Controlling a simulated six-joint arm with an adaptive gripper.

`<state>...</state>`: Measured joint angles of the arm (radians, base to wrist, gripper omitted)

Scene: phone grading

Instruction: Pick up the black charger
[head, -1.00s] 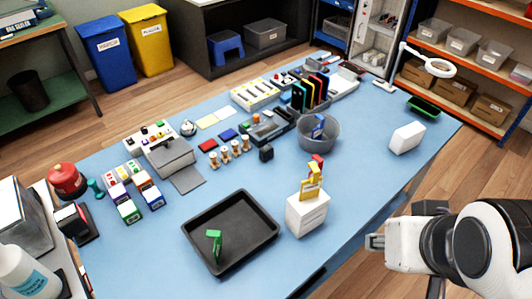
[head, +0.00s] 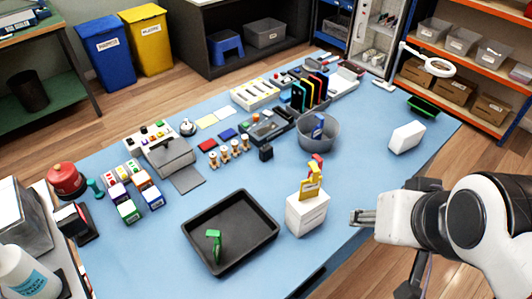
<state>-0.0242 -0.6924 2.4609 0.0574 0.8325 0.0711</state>
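A small black block (head: 266,153), which looks like the black charger, stands on the blue table mat near its middle, just left of a grey round bin (head: 318,133). My gripper (head: 356,217) is over the right edge of the table, right of a white box (head: 307,213) and well apart from the black block. Its fingers point left and hold nothing that I can see. They are seen side-on and small, so their opening is unclear.
The white box with yellow and red items on top stands between my gripper and the black tray (head: 190,231). Wooden-looking figures (head: 228,153) stand left of the charger. The blue mat (head: 255,185) in front of the charger is clear.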

